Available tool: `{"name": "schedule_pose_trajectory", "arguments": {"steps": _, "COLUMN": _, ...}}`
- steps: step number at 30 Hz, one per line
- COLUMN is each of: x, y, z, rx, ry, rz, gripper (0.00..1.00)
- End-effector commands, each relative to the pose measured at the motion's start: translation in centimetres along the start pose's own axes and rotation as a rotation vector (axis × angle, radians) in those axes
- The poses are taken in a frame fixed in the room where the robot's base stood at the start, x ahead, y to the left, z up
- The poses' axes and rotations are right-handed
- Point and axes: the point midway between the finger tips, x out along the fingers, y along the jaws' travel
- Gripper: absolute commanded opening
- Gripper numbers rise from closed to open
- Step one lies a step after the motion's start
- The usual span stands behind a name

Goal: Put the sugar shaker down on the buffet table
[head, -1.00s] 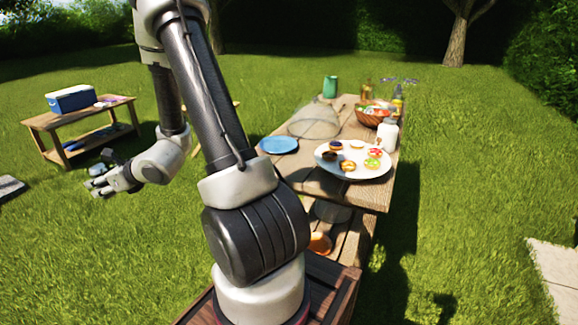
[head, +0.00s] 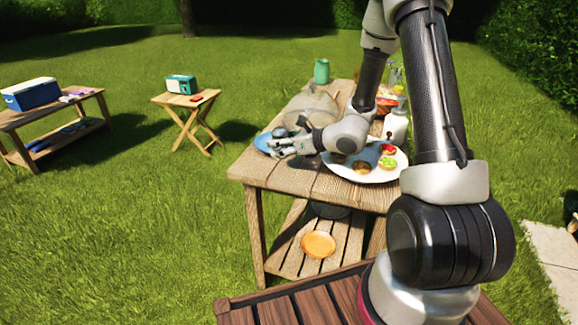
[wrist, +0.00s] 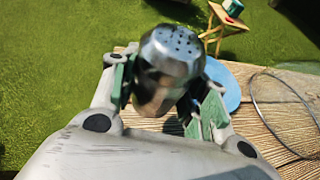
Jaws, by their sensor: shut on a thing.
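In the head view my gripper (head: 280,145) is over the near left part of the long wooden table (head: 292,182), by the blue plate (head: 262,144). The shaker is small and hard to make out there. I cannot tell how high it is above the table. Its base is hidden in the wrist view.
A white platter of donuts (head: 368,179) lies just right of my gripper. A mesh dome (head: 306,108), green cup (head: 321,71) and white jar (head: 396,125) stand behind. Bare boards show at the near edge.

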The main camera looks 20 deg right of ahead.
Motion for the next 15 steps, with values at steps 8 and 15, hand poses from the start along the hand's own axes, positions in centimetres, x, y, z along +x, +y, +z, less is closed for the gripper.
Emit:
{"name": "schedule_pose_trajectory", "arguments": {"steps": 8, "x": 1.4, "y": 0.0, "z": -3.5, "rx": 0.003, "ry": 0.0, "rz": -0.001, "gripper": 0.17}}
{"name": "schedule_pose_trajectory", "arguments": {"steps": 15, "x": 2.6, "y": -0.1, "z": -6.2, "rx": 0.001, "ry": -0.001, "rz": -0.003, "gripper": 0.17}}
